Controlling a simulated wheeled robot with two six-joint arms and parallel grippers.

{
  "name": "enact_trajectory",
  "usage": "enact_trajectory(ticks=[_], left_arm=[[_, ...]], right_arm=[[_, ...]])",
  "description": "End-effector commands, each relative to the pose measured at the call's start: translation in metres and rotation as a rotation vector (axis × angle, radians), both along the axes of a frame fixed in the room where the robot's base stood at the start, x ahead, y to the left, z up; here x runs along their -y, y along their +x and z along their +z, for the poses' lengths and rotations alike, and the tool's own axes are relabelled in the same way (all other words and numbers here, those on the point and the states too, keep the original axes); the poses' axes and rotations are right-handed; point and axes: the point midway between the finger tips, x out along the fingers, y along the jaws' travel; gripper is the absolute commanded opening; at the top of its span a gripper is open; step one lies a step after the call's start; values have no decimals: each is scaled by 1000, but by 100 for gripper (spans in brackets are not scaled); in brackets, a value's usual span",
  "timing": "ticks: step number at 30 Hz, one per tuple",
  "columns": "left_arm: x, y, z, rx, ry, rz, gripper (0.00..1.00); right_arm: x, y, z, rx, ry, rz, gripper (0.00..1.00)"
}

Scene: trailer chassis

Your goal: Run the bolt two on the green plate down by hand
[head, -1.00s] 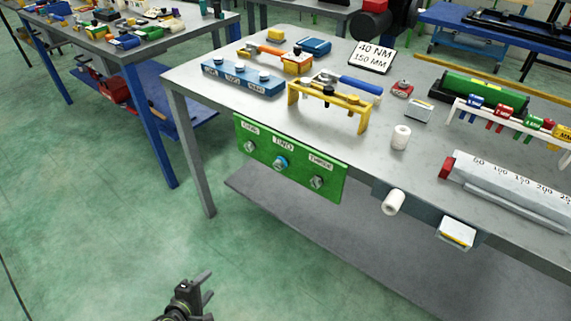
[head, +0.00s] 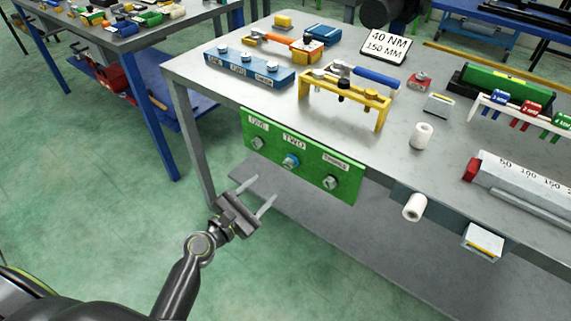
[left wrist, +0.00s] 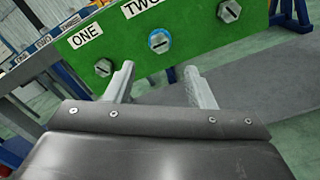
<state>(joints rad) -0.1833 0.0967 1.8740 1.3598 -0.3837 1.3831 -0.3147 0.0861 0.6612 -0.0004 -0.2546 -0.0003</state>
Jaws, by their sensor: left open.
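The green plate (head: 310,178) hangs upright on the front edge of the bench. It bears three bolts in a row under labels. Bolt two (head: 291,161) is the middle one, with a blue ring around its head; it also shows in the left wrist view (left wrist: 159,41). Bolt one (head: 257,143) is to its left, and the third bolt (head: 330,182) to its right. My left gripper (head: 256,192) is open and empty, below and left of bolt two, apart from the plate. In the left wrist view its fingers (left wrist: 158,85) point toward the plate. My right gripper is not in view.
The grey bench (head: 300,110) carries a blue bolt block (head: 248,70), a yellow rack (head: 345,95), a sign (head: 384,47) and a white roller (head: 421,135). Another white roller (head: 414,207) and a small box (head: 483,241) stick out from the front, right of the plate. Floor in front is clear.

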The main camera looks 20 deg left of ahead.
Motion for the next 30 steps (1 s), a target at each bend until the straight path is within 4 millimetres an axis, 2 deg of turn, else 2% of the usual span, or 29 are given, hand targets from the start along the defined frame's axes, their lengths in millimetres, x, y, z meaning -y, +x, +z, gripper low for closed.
enact_trajectory(ticks=[1,5,9,15,21,29,30], left_arm=[[4,11,2,1,-2,-1,49],[14,37,1,1,0,0,49],[23,62,1,1,0,0,49],[32,88,-1,1,2,0,49],[36,98,-1,0,2,1,49],[36,99,-1,0,2,1,49],[36,99,-1,0,2,1,45]], right_arm=[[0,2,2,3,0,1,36],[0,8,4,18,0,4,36],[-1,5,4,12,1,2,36],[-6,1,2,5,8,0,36],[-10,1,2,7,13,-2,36],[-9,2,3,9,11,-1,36],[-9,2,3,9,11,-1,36]])
